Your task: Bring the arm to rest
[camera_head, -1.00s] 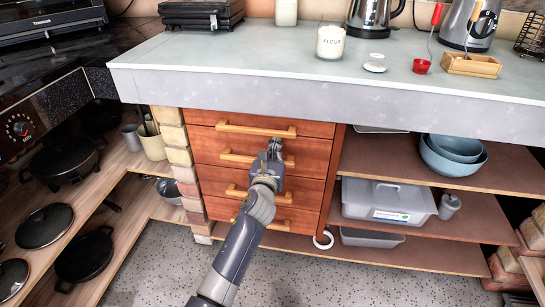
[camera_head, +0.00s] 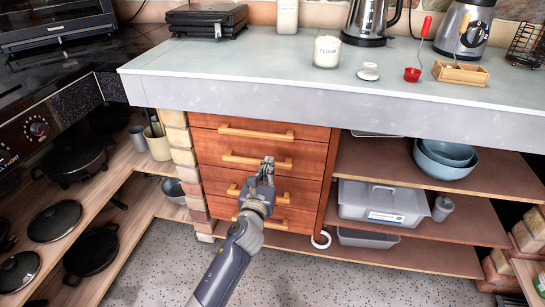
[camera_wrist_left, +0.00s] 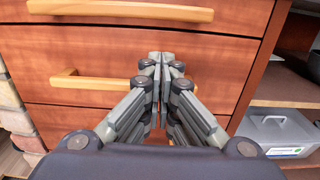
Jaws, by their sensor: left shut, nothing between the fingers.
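My left gripper (camera_head: 266,166) is in front of the drawer unit (camera_head: 311,150) in the head view. Its fingers are shut and empty, with the tips together in the left wrist view (camera_wrist_left: 161,57). The fingertips show over the right part of the second drawer's wooden handle (camera_head: 240,160). I cannot tell from the pictures how far they stand from the drawer fronts. All the drawers look closed. The arm reaches up from the bottom of the head view. My right gripper is not in view.
The grey counter (camera_head: 210,88) overhangs the drawers and carries a flour jar (camera_head: 327,51), a kettle and a jug. Open shelves at right hold blue bowls (camera_head: 445,157) and a grey lidded box (camera_head: 383,203). Pans stand on the left shelves. Speckled floor (camera_head: 160,262) is clear in front.

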